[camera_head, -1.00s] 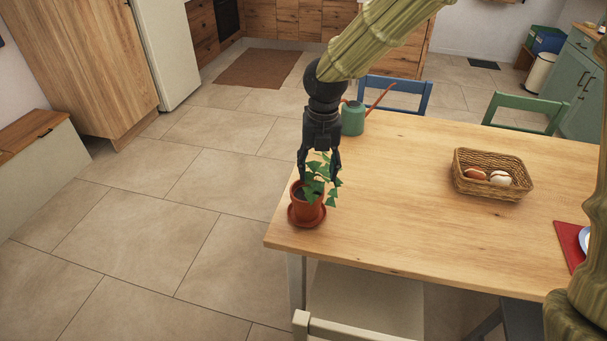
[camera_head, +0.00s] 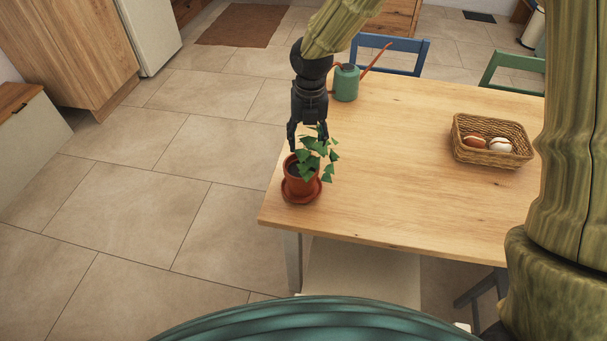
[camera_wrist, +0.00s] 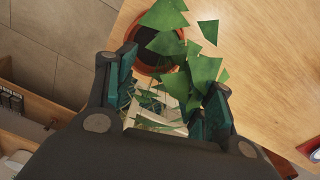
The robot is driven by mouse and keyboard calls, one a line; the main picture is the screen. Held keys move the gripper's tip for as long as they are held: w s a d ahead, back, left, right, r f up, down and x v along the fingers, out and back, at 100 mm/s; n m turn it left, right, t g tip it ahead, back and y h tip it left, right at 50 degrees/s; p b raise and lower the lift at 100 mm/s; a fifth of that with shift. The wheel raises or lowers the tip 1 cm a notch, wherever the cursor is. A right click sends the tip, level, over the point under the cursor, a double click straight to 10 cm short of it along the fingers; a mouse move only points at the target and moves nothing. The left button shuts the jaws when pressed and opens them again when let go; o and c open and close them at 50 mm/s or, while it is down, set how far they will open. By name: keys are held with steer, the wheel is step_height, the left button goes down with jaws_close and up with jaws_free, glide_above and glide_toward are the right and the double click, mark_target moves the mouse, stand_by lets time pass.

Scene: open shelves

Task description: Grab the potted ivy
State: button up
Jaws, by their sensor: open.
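The potted ivy (camera_head: 298,181) stands upright in a terracotta pot on a matching saucer (camera_head: 301,197), at the table's near left corner. Its green leaves spill over the right side of the pot. My gripper (camera_head: 308,141) points down just above the plant, with its fingers at the upper leaves. In the wrist view my gripper (camera_wrist: 166,105) is open, with leaves (camera_wrist: 168,45) between and beyond its fingers. The pot (camera_wrist: 139,60) lies past the left finger's tip there. I cannot tell whether the fingers touch the leaves.
A green watering can (camera_head: 347,84) stands behind on the wooden table (camera_head: 400,170). A wicker basket (camera_head: 491,158) with a few roundish items is at the right. A blue chair (camera_head: 390,55) and a green chair (camera_head: 505,66) stand behind the table. The table's middle is clear.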

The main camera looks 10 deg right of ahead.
mark_target(309, 152)
steer(key=shift+s+d+f+p, duration=0.15)
steer(key=shift+f+p, duration=0.2)
steer(key=shift+f, duration=0.9)
steer(key=shift+w+d+f+p, duration=0.1)
steer(key=shift+f+p, duration=0.2)
steer(key=shift+f, duration=0.95)
jaws_close()
